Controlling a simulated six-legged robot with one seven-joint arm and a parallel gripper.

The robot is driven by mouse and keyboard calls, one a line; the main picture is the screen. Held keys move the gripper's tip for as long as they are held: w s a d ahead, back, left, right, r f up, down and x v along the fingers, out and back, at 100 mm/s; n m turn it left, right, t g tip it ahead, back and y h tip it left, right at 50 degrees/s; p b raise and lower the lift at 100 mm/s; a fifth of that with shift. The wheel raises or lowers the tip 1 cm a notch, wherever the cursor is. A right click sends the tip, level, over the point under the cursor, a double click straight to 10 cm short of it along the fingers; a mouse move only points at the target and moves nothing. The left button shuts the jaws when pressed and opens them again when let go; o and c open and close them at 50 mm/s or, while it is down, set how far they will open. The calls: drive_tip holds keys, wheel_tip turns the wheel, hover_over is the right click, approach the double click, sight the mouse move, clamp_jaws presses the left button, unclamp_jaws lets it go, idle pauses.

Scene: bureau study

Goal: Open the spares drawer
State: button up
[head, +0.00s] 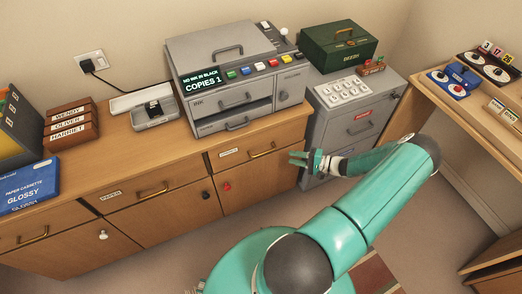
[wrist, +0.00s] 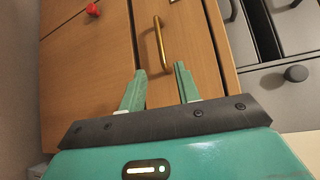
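The right wooden drawer (head: 240,158) under the printer has a brass bar handle (head: 263,150) and a small label too small to read, so I cannot confirm that it is the spares drawer. It looks shut. In the wrist view the brass handle (wrist: 159,44) lies just beyond my fingertips, roughly in line with the gap between them. My gripper (head: 293,158) is in front of the cabinet, right of and slightly below the handle. In the wrist view my gripper (wrist: 160,80) is open and empty, not touching the handle.
A red knob (head: 227,187) sits on the door below. The middle drawer (head: 150,192) is labelled PAPER. A grey printer (head: 232,75) stands on top. A grey filing cabinet (head: 352,125) stands close to the right. Open floor lies in front.

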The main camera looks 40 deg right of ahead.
sight(265, 152)
drive_tip(key=x, duration=1.3)
drive_tip(key=shift+s+a+r, duration=0.15)
drive_tip(key=shift+a, duration=0.05)
clamp_jaws()
